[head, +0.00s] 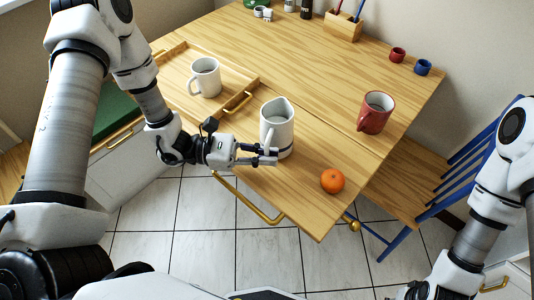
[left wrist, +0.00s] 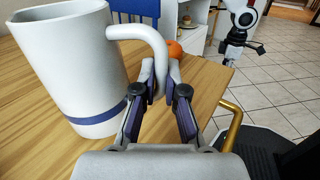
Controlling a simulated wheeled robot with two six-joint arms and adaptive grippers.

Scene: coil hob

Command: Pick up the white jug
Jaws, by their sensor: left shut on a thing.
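The white jug (head: 278,128), with a blue band near its base, stands upright at the table's near edge; I cannot tell whether its base touches the wood. My left gripper (head: 268,156) comes from the left and is shut on the jug's handle. In the left wrist view the jug (left wrist: 75,65) is at the left, and its handle (left wrist: 150,38) runs down between the fingers of my left gripper (left wrist: 160,85). My right gripper (left wrist: 240,47) shows small at the back of the left wrist view, with its fingers spread and empty.
An orange (head: 332,180) lies right of the jug near the table corner. A red mug (head: 375,113) stands farther right. A white mug (head: 205,77) stands in a wooden tray (head: 247,83) behind. A blue chair (head: 440,188) is at the right. The table between jug and red mug is clear.

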